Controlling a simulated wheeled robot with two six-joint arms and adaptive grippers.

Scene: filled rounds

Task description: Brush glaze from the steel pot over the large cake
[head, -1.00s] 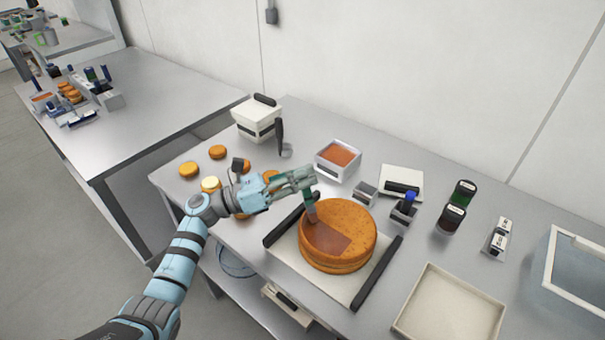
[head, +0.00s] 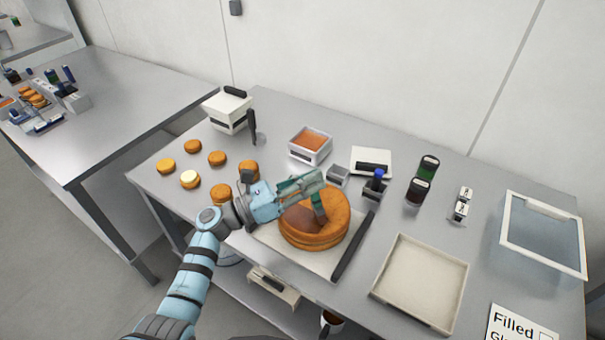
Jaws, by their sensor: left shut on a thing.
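The large round orange-brown cake (head: 335,232) lies on a pale board (head: 319,267) with dark side bars. My left gripper (head: 312,190) is above the cake, shut on a brush (head: 321,213) whose head points down at the cake top, seemingly touching it. A darker glazed patch shows on the left part of the cake top, partly hidden by the gripper. A square pale container (head: 298,154) with orange filling stands behind the cake. I cannot tell which vessel is the steel pot. My right gripper is not in view.
Several small cakes (head: 217,158) stand at the left. A white box (head: 228,112) is behind them. A small grey block (head: 338,174), a blue-topped holder (head: 374,190) and dark jars (head: 418,192) stand right of the gripper. An empty beige tray (head: 380,280) lies at front right.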

